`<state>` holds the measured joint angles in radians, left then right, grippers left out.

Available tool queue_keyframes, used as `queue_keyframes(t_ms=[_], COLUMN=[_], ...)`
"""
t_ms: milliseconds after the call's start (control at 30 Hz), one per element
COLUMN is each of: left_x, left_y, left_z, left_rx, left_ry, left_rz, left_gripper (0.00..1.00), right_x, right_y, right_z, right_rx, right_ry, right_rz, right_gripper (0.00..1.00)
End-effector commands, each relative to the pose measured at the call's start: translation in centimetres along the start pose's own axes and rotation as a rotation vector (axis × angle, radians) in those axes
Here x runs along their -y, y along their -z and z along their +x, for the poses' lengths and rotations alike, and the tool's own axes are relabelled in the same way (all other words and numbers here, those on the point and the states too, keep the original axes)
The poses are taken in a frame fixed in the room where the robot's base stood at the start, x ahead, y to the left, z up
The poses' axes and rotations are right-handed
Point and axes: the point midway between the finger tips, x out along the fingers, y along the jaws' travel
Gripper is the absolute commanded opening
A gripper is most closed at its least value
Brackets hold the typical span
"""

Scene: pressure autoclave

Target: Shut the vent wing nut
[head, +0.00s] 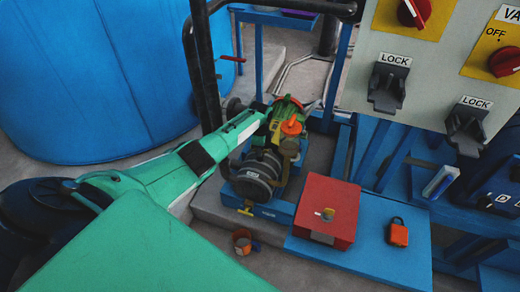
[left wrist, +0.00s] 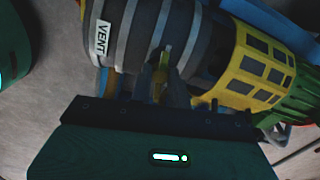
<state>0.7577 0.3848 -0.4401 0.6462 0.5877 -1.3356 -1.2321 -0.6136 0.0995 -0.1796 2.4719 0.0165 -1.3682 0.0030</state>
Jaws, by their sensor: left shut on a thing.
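The vent wing nut shows as a small yellow piece (left wrist: 166,54) in the left wrist view, in front of a grey ringed body with a white VENT label (left wrist: 102,38). My left gripper (left wrist: 167,84) is shut on it, and its dark fingers hide the nut's lower part. In the head view my green left arm comes in from the left, and the left gripper (head: 268,117) is at the yellow and green part of the machine (head: 277,132). The nut cannot be made out there. My right gripper is not in view.
An orange knob (head: 291,128) and a grey ringed housing (head: 258,173) are close to my left gripper. A red box (head: 327,207) and an orange padlock (head: 397,232) rest on a blue plate (head: 362,264). A control panel (head: 425,62) overhangs at upper right. A blue tank (head: 95,75) stands left.

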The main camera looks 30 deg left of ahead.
Motion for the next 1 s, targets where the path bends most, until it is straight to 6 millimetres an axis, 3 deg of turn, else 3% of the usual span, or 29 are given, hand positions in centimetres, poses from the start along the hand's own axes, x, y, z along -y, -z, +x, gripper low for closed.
queue_keyframes(t_ms=[400,900,933,1000], left_x=[0.09,0.09,0.09,0.09], left_y=[0.07,0.07,0.08,0.07], left_z=[-0.11,-0.13,-0.13,-0.12], left_rx=[-0.002,-0.002,-0.002,-0.002], left_ry=[0.003,0.002,0.002,0.002], left_rz=[0.166,0.183,0.183,0.182], left_gripper=[0.0,0.0,0.22,0.36], right_x=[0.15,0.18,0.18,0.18], right_y=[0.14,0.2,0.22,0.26], right_z=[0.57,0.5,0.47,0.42], right_rx=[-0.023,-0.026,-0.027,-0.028], right_ry=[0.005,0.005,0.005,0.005], right_rz=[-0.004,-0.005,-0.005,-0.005], right_gripper=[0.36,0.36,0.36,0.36])
